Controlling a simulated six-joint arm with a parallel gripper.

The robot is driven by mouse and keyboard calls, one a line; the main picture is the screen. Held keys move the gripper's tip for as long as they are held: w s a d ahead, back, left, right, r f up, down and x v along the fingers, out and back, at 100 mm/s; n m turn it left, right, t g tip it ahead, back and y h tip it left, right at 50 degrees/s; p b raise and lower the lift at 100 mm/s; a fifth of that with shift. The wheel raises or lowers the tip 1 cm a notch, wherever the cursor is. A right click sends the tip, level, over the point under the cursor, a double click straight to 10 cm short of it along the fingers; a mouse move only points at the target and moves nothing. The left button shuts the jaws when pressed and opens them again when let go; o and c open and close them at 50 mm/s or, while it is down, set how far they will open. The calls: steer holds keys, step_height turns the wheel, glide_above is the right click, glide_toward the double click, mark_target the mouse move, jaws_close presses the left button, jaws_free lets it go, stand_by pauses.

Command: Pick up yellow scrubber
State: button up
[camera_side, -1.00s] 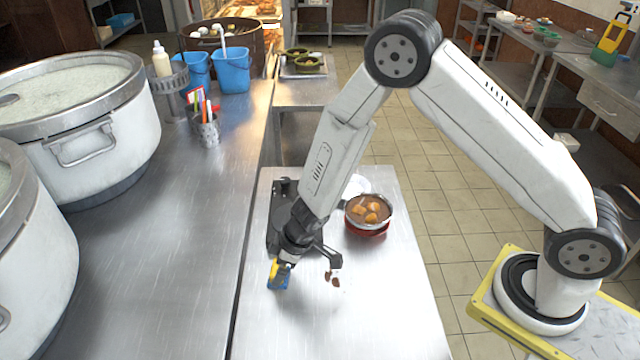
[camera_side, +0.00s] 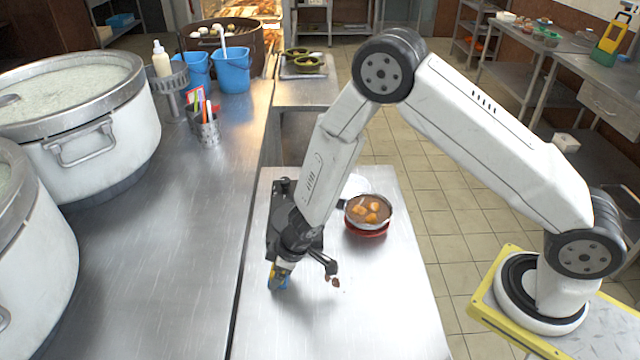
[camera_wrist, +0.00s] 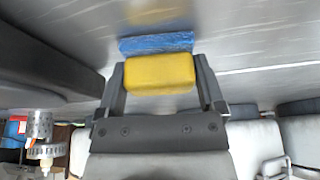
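The yellow scrubber (camera_wrist: 160,73), a yellow block with a blue layer (camera_wrist: 156,43) on its far side, lies between the two fingers of my gripper (camera_wrist: 160,70) in the wrist view. One finger is close along each short side. Any gap is too thin to see, so I cannot tell whether the fingers press on it. In the side view my gripper (camera_side: 281,268) points down at the front left of the metal table (camera_side: 370,310). It partly hides the scrubber (camera_side: 279,283), which is low at the tabletop.
A red-sided pot (camera_side: 367,215) with orange pieces stands behind and right of my gripper. Large white stockpots (camera_side: 100,150) and a utensil holder (camera_side: 208,132) stand on the left counter. The table's front right is clear.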

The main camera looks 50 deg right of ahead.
steer(key=c, duration=0.4)
steer(key=shift+r, duration=0.3)
steer(key=shift+r, duration=4.55)
steer(key=shift+r, duration=0.15)
steer(key=o, duration=0.5)
steer(key=c, duration=0.4)
